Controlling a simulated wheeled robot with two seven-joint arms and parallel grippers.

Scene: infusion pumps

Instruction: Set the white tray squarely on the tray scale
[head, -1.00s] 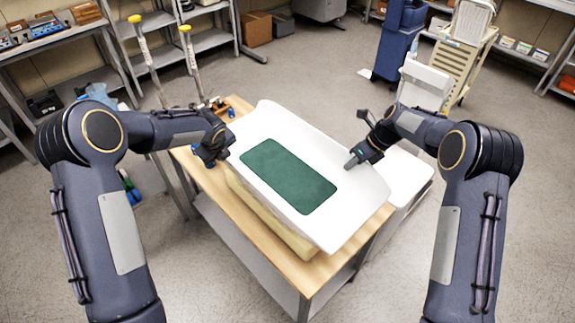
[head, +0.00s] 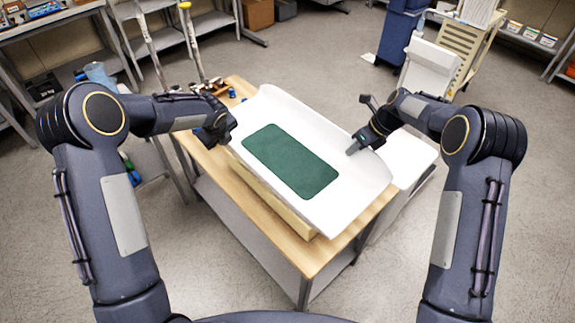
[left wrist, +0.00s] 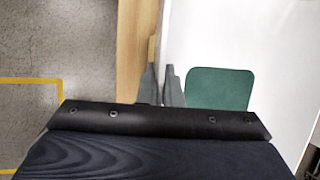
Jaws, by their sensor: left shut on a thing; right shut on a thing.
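The white tray (head: 262,108) with a dark green mat on it is in the middle of the head view, over a wooden-topped table. My left gripper (head: 228,130) is shut on the tray's left edge. My right gripper (head: 353,150) is shut on its right edge. In the left wrist view the left fingers (left wrist: 160,86) grip the tray edge beside the green mat (left wrist: 217,88). A pale yellow block (head: 290,218) shows under the tray, mostly hidden; whether they touch is unclear. A white platform (head: 412,160) to the right may be the tray scale; the tray partly hides it.
The wooden table top (head: 310,257) is bare along its front edge. Small items lie at its back left corner. A white upright panel (head: 430,72) and a beige cart (head: 462,45) stand at the back right. A blue bin (head: 402,30) is behind. Floor in front is clear.

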